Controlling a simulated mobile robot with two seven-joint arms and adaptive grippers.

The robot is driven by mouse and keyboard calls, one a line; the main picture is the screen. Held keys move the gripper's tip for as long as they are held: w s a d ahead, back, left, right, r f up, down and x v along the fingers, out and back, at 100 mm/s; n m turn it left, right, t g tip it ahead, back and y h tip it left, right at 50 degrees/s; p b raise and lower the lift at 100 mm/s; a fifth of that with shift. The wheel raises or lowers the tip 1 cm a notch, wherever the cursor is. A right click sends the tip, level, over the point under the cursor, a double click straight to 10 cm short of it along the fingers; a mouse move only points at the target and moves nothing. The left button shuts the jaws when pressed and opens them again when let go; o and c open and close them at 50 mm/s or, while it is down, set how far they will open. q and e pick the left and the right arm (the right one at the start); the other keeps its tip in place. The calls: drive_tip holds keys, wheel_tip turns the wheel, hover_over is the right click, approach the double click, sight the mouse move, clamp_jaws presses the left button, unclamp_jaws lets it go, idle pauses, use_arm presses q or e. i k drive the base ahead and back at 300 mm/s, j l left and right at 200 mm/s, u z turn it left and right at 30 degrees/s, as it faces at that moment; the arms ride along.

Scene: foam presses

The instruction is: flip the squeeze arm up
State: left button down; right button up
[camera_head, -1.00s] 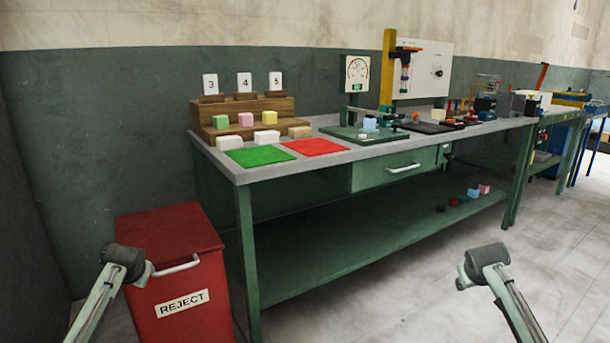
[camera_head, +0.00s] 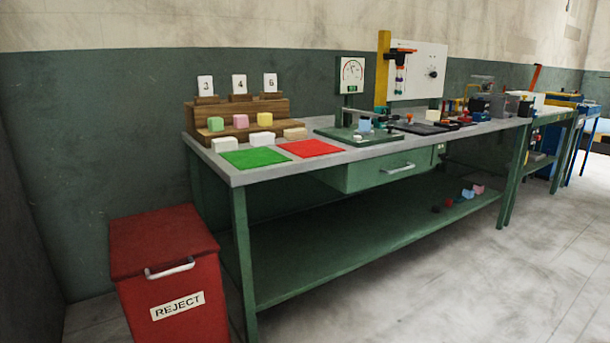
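A green press base (camera_head: 345,135) stands on the bench with a light blue block (camera_head: 365,125) on it. A dial gauge (camera_head: 352,72) rises behind it. Small dark and teal parts (camera_head: 381,122) sit at the base's right side. They are too small to tell whether one is the squeeze arm, or whether it is up or down. Neither of my grippers is in view.
The grey bench top (camera_head: 345,155) carries a green mat (camera_head: 254,157), a red mat (camera_head: 310,148) and a wooden stepped rack (camera_head: 262,108) with blocks. A drawer (camera_head: 375,172) is under the bench. A red reject bin (camera_head: 165,265) stands at its left. The floor in front is clear.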

sight(365, 116)
drive_tip(key=i+l, duration=0.25)
drive_tip(key=i, duration=0.25)
drive_tip(key=i+l+z, duration=0.1)
drive_tip(key=i+l, duration=0.15)
drive_tip(key=i, duration=0.3)
drive_tip(key=i+l, duration=0.2)
drive_tip(key=i, duration=0.3)
drive_tip(key=i+l+z, duration=0.1)
drive_tip(key=i+l, duration=0.15)
drive_tip(key=i, duration=0.3)
